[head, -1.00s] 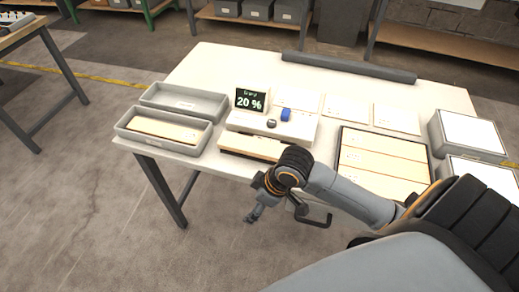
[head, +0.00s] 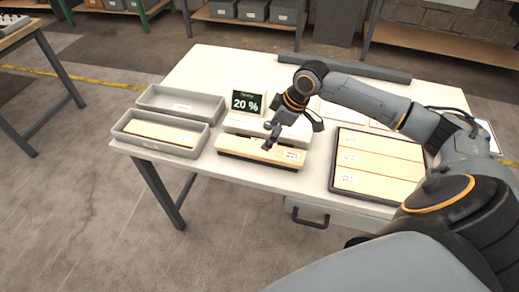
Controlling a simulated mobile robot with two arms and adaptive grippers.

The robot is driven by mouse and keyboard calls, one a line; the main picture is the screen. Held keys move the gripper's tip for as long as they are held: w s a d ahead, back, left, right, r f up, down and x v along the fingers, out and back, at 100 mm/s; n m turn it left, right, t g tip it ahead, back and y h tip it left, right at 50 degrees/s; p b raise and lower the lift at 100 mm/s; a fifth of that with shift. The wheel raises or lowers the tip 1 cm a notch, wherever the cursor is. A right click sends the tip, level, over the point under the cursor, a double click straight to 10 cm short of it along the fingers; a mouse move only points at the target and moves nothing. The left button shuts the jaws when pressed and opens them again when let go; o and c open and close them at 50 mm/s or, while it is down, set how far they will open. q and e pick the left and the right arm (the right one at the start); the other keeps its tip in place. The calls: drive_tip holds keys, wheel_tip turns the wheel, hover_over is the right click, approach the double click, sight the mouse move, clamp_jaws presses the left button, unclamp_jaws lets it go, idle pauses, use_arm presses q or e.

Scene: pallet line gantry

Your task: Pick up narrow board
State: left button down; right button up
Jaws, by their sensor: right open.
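A narrow pale wooden board (head: 248,147) lies in a dark holder at the front of the white device with the 20 % display. A label shows at its right end. My right gripper (head: 268,138) is open, with its fingers just over or in front of this board; I cannot tell whether they touch it. Another pale board (head: 160,131) lies in the front grey tray at the left. Several pale boards (head: 382,160) lie side by side in a black frame at the right. My left gripper is not in view.
The white table (head: 222,65) carries the front grey tray (head: 122,131), an empty back tray (head: 182,104) and the display (head: 248,103). A dark bar (head: 345,69) runs along the far edge. A handle (head: 310,219) sticks out below the front edge.

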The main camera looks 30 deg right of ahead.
sight(259, 149)
drive_tip(key=shift+x, duration=0.75)
drive_tip(key=x, duration=0.2)
drive_tip(key=p+x, duration=0.1)
drive_tip(key=x, duration=0.1)
drive_tip(key=shift+a, duration=0.3)
drive_tip(key=shift+w+a+f, duration=0.1)
drive_tip(key=shift+w+f, duration=0.05)
drive_tip(key=shift+f, duration=0.5)
drive_tip(key=c, duration=1.4)
drive_tip(key=shift+o, duration=0.2)
drive_tip(key=shift+r, duration=0.2)
drive_tip(key=shift+r, duration=0.6)
drive_tip(key=s+a+r+b, duration=0.1)
drive_tip(key=s+r+b, duration=0.2)
drive_tip(key=s+r, duration=0.8)
drive_tip(key=s, duration=0.3)
drive_tip(key=shift+r, duration=0.3)
